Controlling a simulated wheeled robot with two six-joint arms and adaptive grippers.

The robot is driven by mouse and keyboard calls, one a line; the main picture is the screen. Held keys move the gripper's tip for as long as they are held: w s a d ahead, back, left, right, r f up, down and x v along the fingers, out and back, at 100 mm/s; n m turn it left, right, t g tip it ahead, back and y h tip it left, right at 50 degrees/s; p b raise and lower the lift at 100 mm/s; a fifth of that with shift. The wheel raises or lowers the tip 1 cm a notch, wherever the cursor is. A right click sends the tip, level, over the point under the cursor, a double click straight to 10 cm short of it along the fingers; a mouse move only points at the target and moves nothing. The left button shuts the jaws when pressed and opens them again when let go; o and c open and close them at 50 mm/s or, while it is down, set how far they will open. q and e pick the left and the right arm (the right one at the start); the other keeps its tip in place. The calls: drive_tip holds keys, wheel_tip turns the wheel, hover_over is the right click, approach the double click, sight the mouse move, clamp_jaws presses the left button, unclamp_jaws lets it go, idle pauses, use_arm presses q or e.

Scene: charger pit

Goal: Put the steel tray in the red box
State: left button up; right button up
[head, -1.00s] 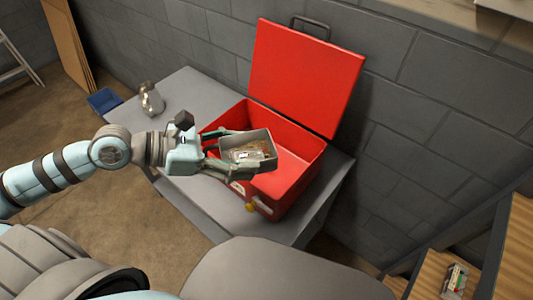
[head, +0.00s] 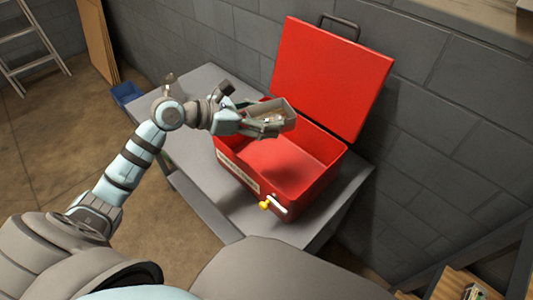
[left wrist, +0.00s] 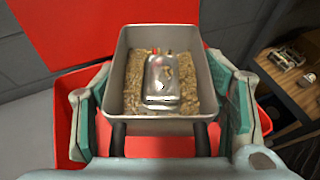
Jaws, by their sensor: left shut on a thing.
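The steel tray (head: 270,110) is held by my left gripper (head: 262,125) above the back left part of the red box (head: 255,187). In the left wrist view the tray (left wrist: 208,92) sits between the two finger pads of the left gripper (left wrist: 160,108). It carries brown granular material and a shiny metal item (left wrist: 162,82). The red box is open, its lid (head: 330,75) standing up at the back. The visible part of its floor is bare; the tray and gripper hide its back left corner. My right gripper is not in view.
The box stands on a grey table (head: 200,90) against a block wall (head: 430,150). A blue bin (head: 127,93) is on the floor beyond the table. A small metal item (head: 170,84) stands at the table's far left, partly behind my arm. A yellow latch (head: 265,205) is on the box front.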

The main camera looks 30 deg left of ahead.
use_arm(q)
wheel_tip(320, 180, down, 10)
drive_tip(key=b, duration=0.3)
drive_tip(key=shift+r, duration=0.2)
drive_tip(key=shift+f, duration=0.2)
